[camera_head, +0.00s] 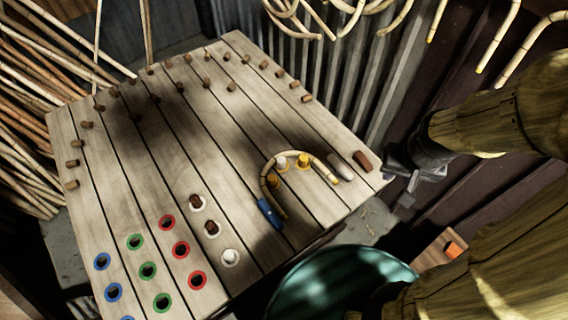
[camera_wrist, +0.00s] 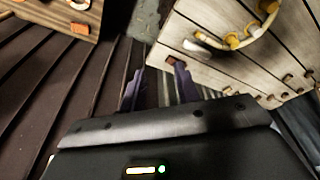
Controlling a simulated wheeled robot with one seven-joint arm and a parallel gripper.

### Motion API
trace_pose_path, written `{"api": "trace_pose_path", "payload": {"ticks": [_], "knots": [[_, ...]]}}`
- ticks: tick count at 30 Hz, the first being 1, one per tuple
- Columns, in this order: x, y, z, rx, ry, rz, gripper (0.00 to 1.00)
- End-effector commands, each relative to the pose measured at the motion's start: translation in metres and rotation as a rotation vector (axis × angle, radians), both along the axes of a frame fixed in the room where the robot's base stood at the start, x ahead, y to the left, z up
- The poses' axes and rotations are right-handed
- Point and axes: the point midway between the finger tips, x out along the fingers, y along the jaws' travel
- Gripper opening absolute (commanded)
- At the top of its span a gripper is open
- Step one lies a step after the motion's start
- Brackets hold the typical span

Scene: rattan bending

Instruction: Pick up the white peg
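Another white round piece (camera_head: 230,257) sits in a white-ringed hole near the front edge. I cannot tell which one is the task's peg. The bent cane (camera_head: 267,168) also shows in the wrist view (camera_wrist: 262,31). My gripper (camera_head: 402,180) is beyond the table's right corner, apart from the pegs. In the wrist view its two purple-grey fingers (camera_wrist: 158,88) are spread with nothing between them.
A pale cylinder (camera_head: 340,167) and a red-brown block (camera_head: 362,161) lie near the table's right corner. A blue clamp-like piece (camera_head: 270,213) is by the cane's end. Brown pegs line the table's far edges. A teal round object (camera_head: 340,283) stands in front.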

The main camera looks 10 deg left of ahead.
Motion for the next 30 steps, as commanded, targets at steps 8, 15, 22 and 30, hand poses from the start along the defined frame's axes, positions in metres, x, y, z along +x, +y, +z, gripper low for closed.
{"api": "trace_pose_path", "payload": {"ticks": [8,15,22,30], "knots": [[0.023,0.018,0.006,-0.005,0.022,0.059,0.32],[0.084,0.09,0.005,-0.024,0.091,0.246,0.32],[0.122,0.187,-0.017,-0.046,0.161,0.434,0.32],[0.127,0.281,-0.054,-0.068,0.219,0.584,0.32]]}}
